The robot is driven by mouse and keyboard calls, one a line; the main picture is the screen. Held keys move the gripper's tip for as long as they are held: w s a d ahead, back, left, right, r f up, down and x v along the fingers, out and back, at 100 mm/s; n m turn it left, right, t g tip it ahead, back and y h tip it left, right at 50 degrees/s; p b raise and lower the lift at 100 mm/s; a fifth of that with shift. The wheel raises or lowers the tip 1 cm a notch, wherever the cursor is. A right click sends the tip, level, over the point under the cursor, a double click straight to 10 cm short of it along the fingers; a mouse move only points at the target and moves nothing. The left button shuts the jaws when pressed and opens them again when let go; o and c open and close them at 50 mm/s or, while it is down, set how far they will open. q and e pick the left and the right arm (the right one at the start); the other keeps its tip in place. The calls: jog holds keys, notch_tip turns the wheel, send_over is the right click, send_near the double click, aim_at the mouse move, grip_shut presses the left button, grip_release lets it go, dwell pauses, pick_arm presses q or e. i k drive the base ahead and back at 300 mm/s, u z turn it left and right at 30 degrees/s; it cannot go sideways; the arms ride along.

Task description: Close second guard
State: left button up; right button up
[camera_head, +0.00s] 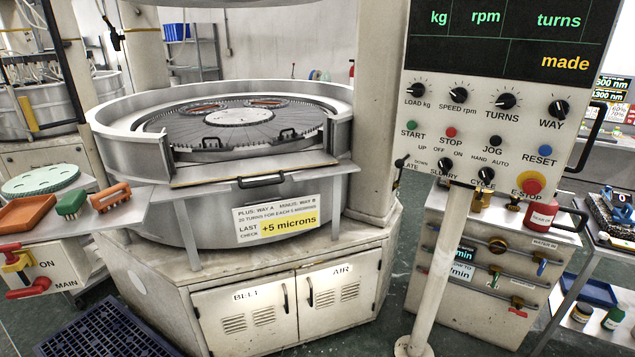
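A round lapping machine stands in the middle, with a pale ring-shaped guard wall (118,133) around its dark plate (185,126). The wall has a gap at the front, where the plate and the carriers on it show. A flat panel (215,175) with a black bar handle (262,180) lies low across this gap, its edge below the plate. It looks like a guard section in a lowered position. I cannot tell which guard is the second one. Neither of my grippers is in view.
A control panel (480,130) on a post stands at the right, close in front. A side table (120,215) at the left holds an orange tray (24,213) and brushes. A blue grate (108,328) lies on the floor. Another round machine (45,105) stands behind at left.

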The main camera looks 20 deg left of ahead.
aim_at(216, 172)
jog(key=z, duration=0.25)
jog(key=i, duration=0.75)
jog(key=u, duration=0.75)
jog(key=i, duration=0.55)
jog(key=u, duration=0.6)
